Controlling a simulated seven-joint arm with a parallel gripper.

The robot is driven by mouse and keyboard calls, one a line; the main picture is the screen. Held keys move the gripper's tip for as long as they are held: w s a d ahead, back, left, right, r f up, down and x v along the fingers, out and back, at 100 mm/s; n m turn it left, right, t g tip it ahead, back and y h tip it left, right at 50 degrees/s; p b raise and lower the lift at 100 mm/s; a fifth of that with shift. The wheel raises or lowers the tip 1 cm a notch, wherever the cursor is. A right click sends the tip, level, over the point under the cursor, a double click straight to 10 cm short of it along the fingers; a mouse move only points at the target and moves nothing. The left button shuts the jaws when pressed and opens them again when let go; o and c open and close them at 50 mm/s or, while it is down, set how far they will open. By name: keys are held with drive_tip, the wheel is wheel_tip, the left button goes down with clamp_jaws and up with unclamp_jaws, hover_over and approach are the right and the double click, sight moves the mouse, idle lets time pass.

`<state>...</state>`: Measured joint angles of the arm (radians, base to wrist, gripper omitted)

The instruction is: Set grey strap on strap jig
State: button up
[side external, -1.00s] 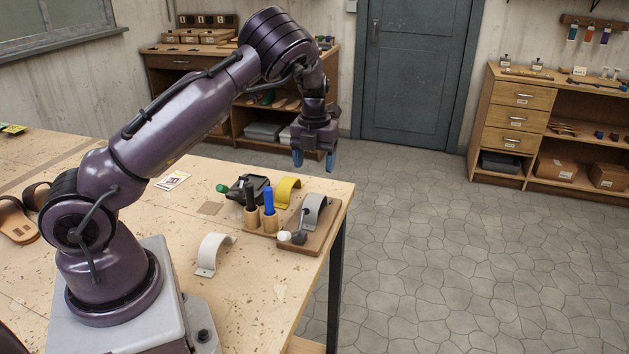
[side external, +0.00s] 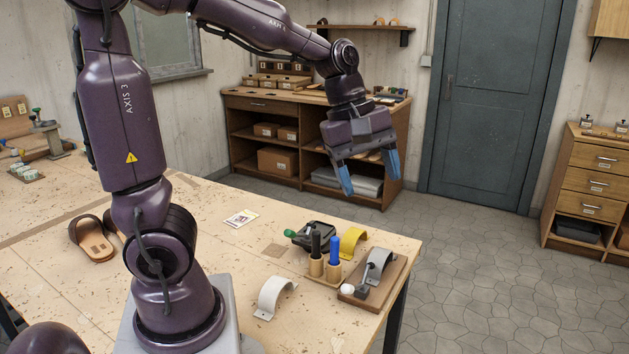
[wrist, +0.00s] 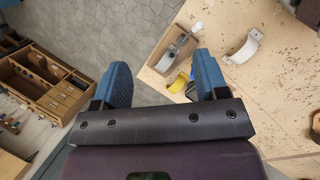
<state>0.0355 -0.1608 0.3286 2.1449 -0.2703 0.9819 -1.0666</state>
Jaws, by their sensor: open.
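A pale grey-white arched strap (side external: 275,297) with flat end tabs stands alone on the bench, left of a brown wooden board; it also shows in the wrist view (wrist: 243,48). The board, which looks like the strap jig (side external: 394,284), carries a darker grey arch (side external: 383,260), a lever and a white knob. I cannot tell whether that arch is a strap or part of the jig. The board also shows in the wrist view (wrist: 160,65). My gripper (side external: 370,182), with blue fingers, is open and empty, high above the bench's far edge, apart from both.
A yellow arch (side external: 352,242), black and blue-handled tools in a wooden stand (side external: 324,276), and a black device with a green knob (side external: 312,236) crowd the board's left side. Sandals (side external: 93,240) lie far left.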

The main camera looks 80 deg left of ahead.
drive_tip(key=s+d+r+m+t+y, duration=0.2)
drive_tip(key=s+d+m, duration=0.3)
drive_tip(key=s+m, duration=0.5)
drive_tip(key=m, duration=0.7)
drive_tip(key=shift+t, duration=0.3)
